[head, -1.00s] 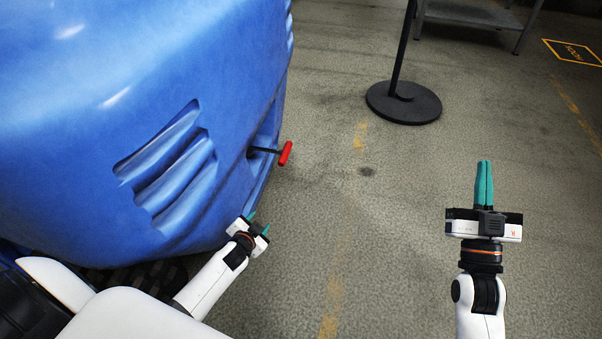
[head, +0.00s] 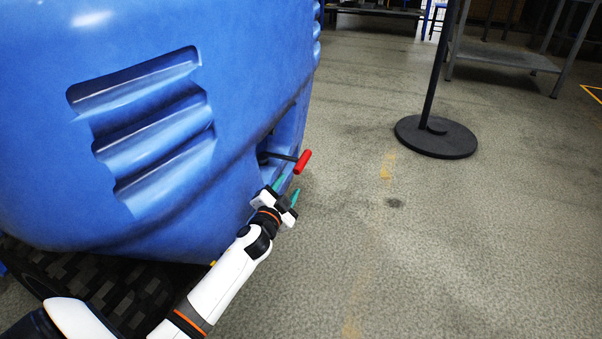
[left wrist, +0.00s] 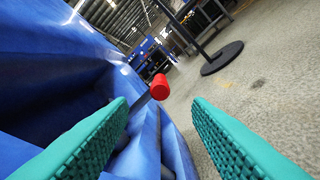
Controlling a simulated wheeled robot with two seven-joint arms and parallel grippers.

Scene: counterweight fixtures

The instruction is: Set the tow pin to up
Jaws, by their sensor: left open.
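The tow pin shows as a red handle (head: 303,161) on a dark rod that comes out of a recess in the blue machine (head: 250,70). The rod runs roughly level and the handle is tilted. My left gripper (head: 286,188) is just below and in front of the handle, open, with teal fingers apart and not touching it. In the left wrist view the red handle (left wrist: 159,87) stands ahead of the gap between the two fingers (left wrist: 160,120), beyond the fingertips. Where the rod enters the recess is in shadow. My right gripper is out of the head view.
The blue body fills the left side, with a dark tyre (head: 110,290) below it. A black post with a round base (head: 436,137) stands on the floor to the right. A grey metal table (head: 505,58) is behind it. The floor right of the handle is clear.

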